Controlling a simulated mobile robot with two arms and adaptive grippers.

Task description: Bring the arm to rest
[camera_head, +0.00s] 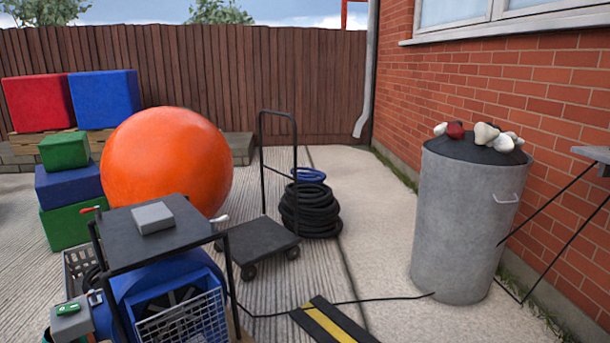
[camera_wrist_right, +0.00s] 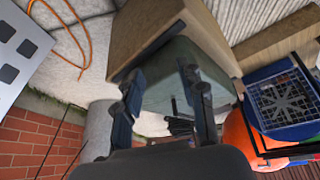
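My right gripper (camera_wrist_right: 160,84) shows in the right wrist view, which is turned upside down. Its two dark fingers are spread apart, and I see nothing clearly held between them. Behind the fingers is a grey-green surface (camera_wrist_right: 172,75) adjoining a brown box-like block (camera_wrist_right: 165,28); I cannot tell whether the fingers touch it. Neither gripper shows in the head view, and my left gripper is in no view.
An orange ball (camera_head: 165,160), a trolley (camera_head: 258,240) and coiled hose (camera_head: 311,210) stand behind. A grey bin (camera_head: 462,225) stands by the brick wall.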

